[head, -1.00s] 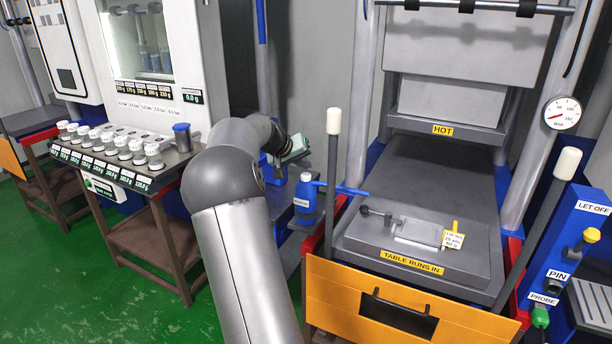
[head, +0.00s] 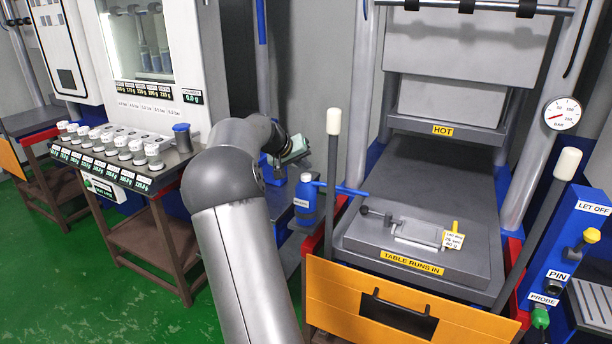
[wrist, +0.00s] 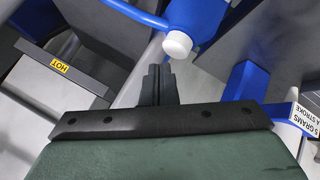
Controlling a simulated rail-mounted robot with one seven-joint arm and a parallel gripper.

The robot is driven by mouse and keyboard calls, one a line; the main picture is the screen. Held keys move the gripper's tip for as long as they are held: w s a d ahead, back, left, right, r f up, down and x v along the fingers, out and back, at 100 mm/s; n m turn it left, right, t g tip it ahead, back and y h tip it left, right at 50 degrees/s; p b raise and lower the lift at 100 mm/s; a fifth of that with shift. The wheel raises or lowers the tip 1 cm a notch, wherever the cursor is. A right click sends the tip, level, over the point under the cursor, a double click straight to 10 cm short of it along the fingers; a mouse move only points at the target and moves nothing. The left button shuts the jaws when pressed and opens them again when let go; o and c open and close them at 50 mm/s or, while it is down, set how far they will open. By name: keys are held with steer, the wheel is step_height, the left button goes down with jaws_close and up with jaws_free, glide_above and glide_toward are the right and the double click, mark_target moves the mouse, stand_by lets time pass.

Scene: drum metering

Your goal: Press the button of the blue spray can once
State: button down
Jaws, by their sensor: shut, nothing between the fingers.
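The blue spray can (head: 305,203) stands upright beside the press, with a white button on top (head: 306,178) and a thin blue tube running right. In the wrist view the blue can (wrist: 197,18) is at the top, and its white button (wrist: 177,44) faces the camera. My gripper (head: 306,151) is above the can in the head view; its fingertips are too small to make out there. In the wrist view my gripper (wrist: 158,72) is shut and empty, its fingertips just below the button in the picture. I cannot tell whether they touch it.
The press table (head: 420,240) with a small mould (head: 420,230) is right of the can. An upright rod with a white end (head: 333,122) stands close by. A label reading "5 GRAMS A STROKE" (wrist: 306,117) shows at right in the wrist view. Weighed cups (head: 110,148) stand left.

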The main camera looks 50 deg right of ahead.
mark_target(303, 176)
steer(key=shift+f, duration=0.1)
stand_by(0.4)
steer(key=shift+f+b, duration=0.35)
steer(key=shift+b, duration=0.05)
steer(key=shift+f+b, duration=0.4)
steer(key=shift+f, duration=0.1)
stand_by(0.5)
steer(key=shift+r, duration=0.15)
steer(key=shift+r+p, duration=0.6)
steer(key=shift+r, duration=0.2)
steer(key=shift+r+p, duration=1.75)
steer(key=shift+r, duration=0.75)
